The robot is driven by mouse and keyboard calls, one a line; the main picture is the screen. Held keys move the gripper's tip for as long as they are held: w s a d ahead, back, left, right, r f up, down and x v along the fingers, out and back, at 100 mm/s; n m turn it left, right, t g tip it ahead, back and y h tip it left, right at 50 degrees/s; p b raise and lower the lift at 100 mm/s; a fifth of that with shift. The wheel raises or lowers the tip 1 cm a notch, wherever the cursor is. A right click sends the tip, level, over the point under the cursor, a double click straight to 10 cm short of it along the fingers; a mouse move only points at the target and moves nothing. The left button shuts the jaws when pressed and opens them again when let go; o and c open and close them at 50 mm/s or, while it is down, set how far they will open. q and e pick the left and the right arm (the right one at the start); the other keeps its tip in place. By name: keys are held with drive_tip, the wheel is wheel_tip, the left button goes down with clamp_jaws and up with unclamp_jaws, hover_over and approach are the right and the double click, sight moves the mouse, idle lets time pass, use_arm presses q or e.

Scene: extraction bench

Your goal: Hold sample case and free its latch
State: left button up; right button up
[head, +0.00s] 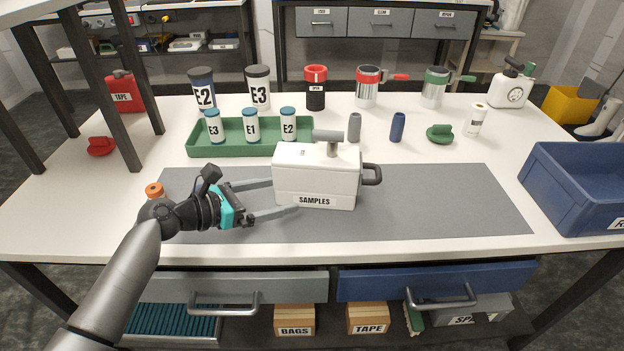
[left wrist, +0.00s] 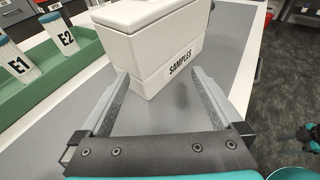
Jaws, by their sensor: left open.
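The white sample case (head: 316,178), labelled SAMPLES, stands upright on the grey mat (head: 440,200). A grey T-shaped latch (head: 329,138) sits on its top, and a dark handle (head: 372,175) is on its right side. My left gripper (head: 285,196) is open at the case's left end, with its fingers pointing at it. In the left wrist view the case (left wrist: 150,45) stands just beyond and between the open fingertips (left wrist: 160,80). I cannot tell whether a finger touches it. The latch is out of that view.
Behind the case is a green tray (head: 200,148) with several labelled vials. A grey cylinder (head: 354,128) and a blue cylinder (head: 397,127) stand close behind. A blue crate (head: 575,185) stands at the right. The mat's right part is clear.

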sight(301, 190)
use_arm(q)
drive_tip(key=b+x, duration=0.1)
drive_tip(key=x, duration=0.2)
drive_tip(key=shift+b, duration=0.4)
drive_tip(key=shift+x, duration=2.15)
use_arm(e)
drive_tip(key=shift+w+a+r, duration=0.3)
drive_tip(key=shift+w+r, duration=0.15)
drive_tip(key=shift+r, duration=0.2)
drive_tip(key=shift+w+a+r, duration=0.35)
drive_tip(key=shift+w+r, duration=0.1)
drive_tip(key=shift+r, duration=0.25)
drive_tip(key=shift+w+a+r, duration=0.3)
drive_tip(key=shift+w+r, duration=0.15)
drive_tip(key=shift+r, duration=0.2)
use_arm(q)
clamp_jaws()
unclamp_jaws()
use_arm(e)
drive_tip(key=shift+s, duration=0.1)
